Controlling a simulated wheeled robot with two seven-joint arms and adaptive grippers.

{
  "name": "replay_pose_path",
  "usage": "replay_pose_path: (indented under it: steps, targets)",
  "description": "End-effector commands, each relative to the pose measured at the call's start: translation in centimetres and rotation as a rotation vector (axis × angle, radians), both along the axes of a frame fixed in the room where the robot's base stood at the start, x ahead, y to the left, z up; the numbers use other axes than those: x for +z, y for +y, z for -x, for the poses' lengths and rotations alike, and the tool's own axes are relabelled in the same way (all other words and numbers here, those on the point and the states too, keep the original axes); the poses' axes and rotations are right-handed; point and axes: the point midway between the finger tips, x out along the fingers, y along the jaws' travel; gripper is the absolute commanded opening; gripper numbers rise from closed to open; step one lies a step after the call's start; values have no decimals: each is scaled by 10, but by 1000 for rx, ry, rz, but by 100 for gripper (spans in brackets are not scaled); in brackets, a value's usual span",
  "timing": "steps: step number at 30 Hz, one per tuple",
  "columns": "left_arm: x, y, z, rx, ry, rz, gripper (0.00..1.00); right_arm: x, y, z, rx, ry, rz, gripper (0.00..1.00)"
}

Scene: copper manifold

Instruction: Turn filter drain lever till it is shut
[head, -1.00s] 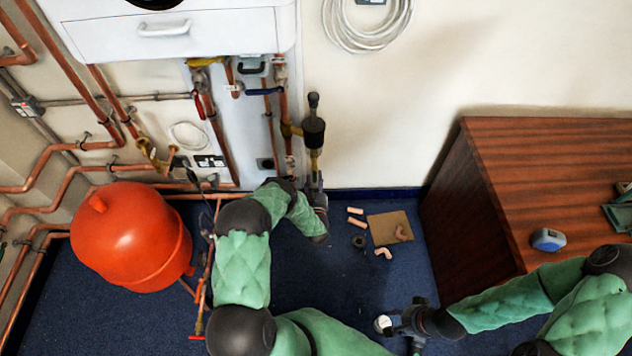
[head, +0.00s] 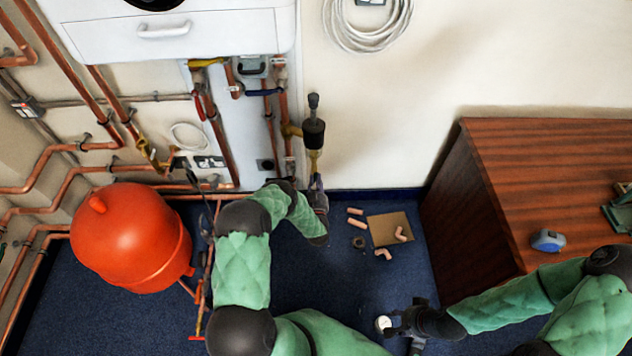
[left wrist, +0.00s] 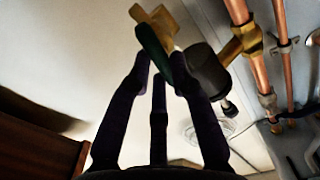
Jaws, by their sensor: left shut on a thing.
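The filter (head: 314,132) is a dark cylinder on the copper pipework by the wall, with a brass valve (head: 314,161) below it. In the left wrist view, the dark green drain lever (left wrist: 152,46) lies at a slant across the brass valve body (left wrist: 158,20). My left gripper (head: 317,182) is just below the valve. In the left wrist view its dark fingers (left wrist: 161,78) are shut on the lever's near end, which they partly hide. My right gripper (head: 397,322) is low over the floor, beside a small round white-faced thing (head: 383,323); its fingers are unclear.
A red tank (head: 130,238) stands left of my left arm, among copper pipes. A cardboard piece (head: 389,229) and several copper fittings (head: 356,222) lie on the blue floor. A wooden cabinet (head: 450,200) stands at the right, with a blue tape measure (head: 547,240) on top.

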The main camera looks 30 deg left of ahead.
Motion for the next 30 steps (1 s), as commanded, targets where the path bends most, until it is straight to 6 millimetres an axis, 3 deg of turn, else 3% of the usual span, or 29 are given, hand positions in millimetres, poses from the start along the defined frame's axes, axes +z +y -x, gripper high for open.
replay_pose_path:
  steps: [30]
  targets:
    - [-9,-3,-1,-2,502,-816,0,0,0,0,0,0,0,40]
